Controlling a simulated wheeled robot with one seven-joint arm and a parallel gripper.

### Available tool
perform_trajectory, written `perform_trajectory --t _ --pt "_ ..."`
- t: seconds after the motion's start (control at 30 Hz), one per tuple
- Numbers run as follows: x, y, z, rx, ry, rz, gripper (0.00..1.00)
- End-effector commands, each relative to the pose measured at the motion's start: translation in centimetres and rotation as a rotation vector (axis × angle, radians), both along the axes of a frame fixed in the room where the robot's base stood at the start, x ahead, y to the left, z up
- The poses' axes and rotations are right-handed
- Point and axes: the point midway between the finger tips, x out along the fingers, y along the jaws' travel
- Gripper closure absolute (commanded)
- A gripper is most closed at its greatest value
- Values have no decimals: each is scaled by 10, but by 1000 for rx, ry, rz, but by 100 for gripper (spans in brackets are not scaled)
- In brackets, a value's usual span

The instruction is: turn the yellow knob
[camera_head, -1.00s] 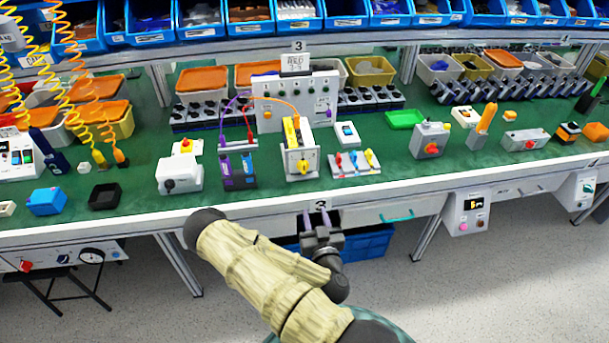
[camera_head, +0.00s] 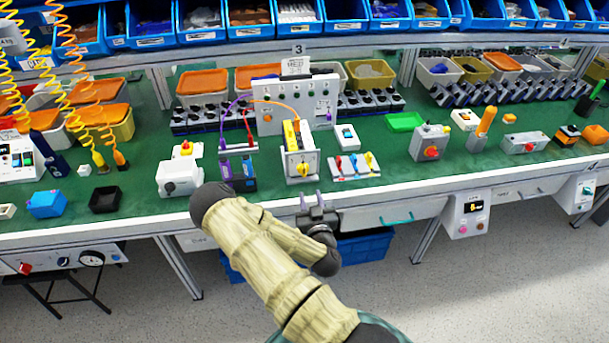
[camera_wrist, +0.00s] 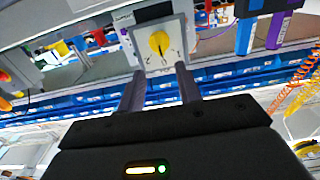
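The yellow knob (camera_head: 303,168) is on the front face of a white box (camera_head: 312,158) with a yellow part on top, near the front edge of the green bench. It also shows in the wrist view as a yellow knob (camera_wrist: 158,43) on a light panel, just beyond the fingertips. My gripper (camera_head: 311,196) is in front of the bench edge, a little below the knob. In the wrist view its two fingers (camera_wrist: 159,70) stand apart with nothing between them. They are not around the knob.
Blue and purple switches (camera_head: 238,178) stand left of the box, and a board with small coloured levers (camera_head: 354,165) stands right. A white box with a black knob (camera_head: 180,178) is farther left, close to my arm. A drawer (camera_head: 395,213) lies below the bench edge.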

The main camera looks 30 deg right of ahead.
Motion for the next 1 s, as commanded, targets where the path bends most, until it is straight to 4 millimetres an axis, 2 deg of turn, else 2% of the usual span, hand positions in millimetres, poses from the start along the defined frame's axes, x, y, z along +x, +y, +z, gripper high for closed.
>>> perform_trajectory --t 0.3,0.5,0.67,0.93,1.0 --pt "55 -15 1 0 -2 3 65" --pt "83 -24 0 0 0 2 65" --pt "93 -27 0 0 1 0 65" --pt "94 -27 0 0 1 -1 65" --pt "94 -27 0 0 1 -1 79"
